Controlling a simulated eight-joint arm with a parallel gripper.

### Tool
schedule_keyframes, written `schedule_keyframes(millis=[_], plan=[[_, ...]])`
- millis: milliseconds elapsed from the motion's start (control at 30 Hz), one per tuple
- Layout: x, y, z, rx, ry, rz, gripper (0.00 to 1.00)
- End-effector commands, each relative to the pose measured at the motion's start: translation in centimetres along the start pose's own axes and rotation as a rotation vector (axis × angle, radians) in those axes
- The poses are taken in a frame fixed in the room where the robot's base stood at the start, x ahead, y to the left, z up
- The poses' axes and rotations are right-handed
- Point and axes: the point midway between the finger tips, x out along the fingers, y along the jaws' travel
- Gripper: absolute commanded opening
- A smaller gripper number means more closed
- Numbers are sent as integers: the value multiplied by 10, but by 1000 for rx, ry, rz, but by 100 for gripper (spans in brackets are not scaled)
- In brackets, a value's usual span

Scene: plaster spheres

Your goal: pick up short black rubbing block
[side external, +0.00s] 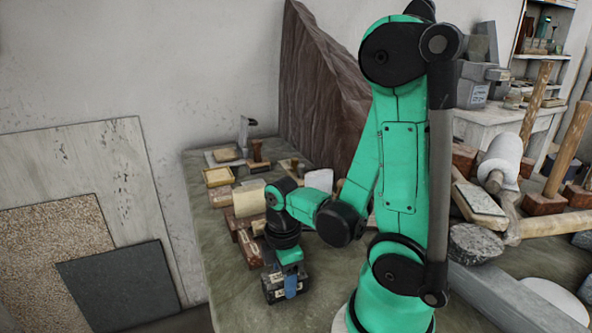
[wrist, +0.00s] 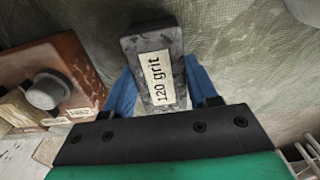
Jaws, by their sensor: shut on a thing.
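The short black rubbing block (wrist: 151,42) is a dark, worn rectangular block with a white "120 grit" label. In the wrist view it stands between the two blue fingers of my gripper (wrist: 155,95), which are shut on its sides. In the side external view my gripper (side external: 289,287) points down at the near end of the table. A dark mass shows around its fingers there, and I cannot separate the block from the gripper body. I cannot tell whether the block touches the table.
A reddish-brown block with a grey knob (wrist: 48,90) lies just left of my gripper in the wrist view. Several blocks and trays (side external: 218,177) crowd the table behind. The green-grey table surface (side external: 232,285) is bare at the near left.

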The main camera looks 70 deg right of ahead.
Motion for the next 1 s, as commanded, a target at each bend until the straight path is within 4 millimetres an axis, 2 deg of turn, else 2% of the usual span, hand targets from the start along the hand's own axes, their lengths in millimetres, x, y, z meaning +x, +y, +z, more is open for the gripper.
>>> schedule_keyframes(millis=[567, 767, 1000], plan=[[-8, 1, 0, 0, 0, 0, 0], [-24, 0, 0, 0, 0, 0, 0], [-55, -1, 0, 0, 0, 0, 0]])
